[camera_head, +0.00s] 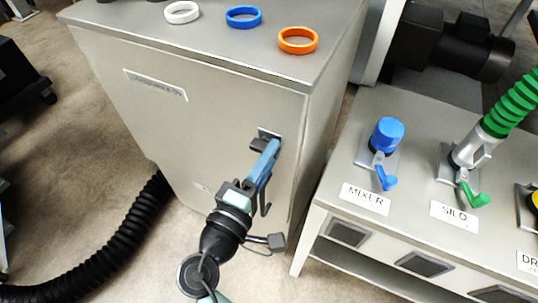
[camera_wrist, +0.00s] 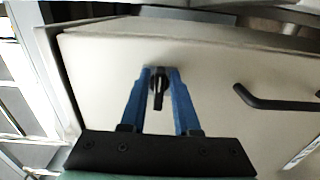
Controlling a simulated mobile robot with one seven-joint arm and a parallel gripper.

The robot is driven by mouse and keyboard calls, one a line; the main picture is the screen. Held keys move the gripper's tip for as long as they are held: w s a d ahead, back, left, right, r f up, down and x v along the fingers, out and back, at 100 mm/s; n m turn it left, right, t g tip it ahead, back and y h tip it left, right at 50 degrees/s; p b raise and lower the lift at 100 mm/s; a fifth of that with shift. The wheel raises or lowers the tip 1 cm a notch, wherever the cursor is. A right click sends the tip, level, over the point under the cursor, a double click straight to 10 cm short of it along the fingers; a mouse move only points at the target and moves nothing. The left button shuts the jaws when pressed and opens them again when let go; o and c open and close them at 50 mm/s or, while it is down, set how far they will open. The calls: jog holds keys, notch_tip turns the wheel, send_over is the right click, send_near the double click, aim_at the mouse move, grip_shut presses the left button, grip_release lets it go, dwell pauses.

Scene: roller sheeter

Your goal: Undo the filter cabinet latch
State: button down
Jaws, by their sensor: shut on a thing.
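The filter cabinet is the grey metal box (camera_head: 215,120) in the head view, and its pale door panel (camera_wrist: 215,60) fills much of the wrist view. The small dark latch (camera_head: 268,132) is near the upper right of its front. In the wrist view the latch (camera_wrist: 158,94) is a black lever between my blue fingers. My gripper (camera_head: 270,150) is shut on it, with one finger (camera_wrist: 158,76) to each side. The fingers partly hide the latch in the head view. The door looks closed.
A black bar handle (camera_wrist: 275,101) is beside the latch in the wrist view. Blue, white and orange rings (camera_head: 298,41) lie on the cabinet top. A bench (camera_head: 410,172) with labelled hose ports stands to the right. A black corrugated hose (camera_head: 110,250) runs along the floor at left.

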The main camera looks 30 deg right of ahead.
jog(key=c, duration=0.9)
grip_release()
jog(key=shift+w+a, duration=0.1)
jog(key=shift+a, duration=0.1)
jog(key=shift+o, duration=0.2)
jog(key=v, duration=1.3)
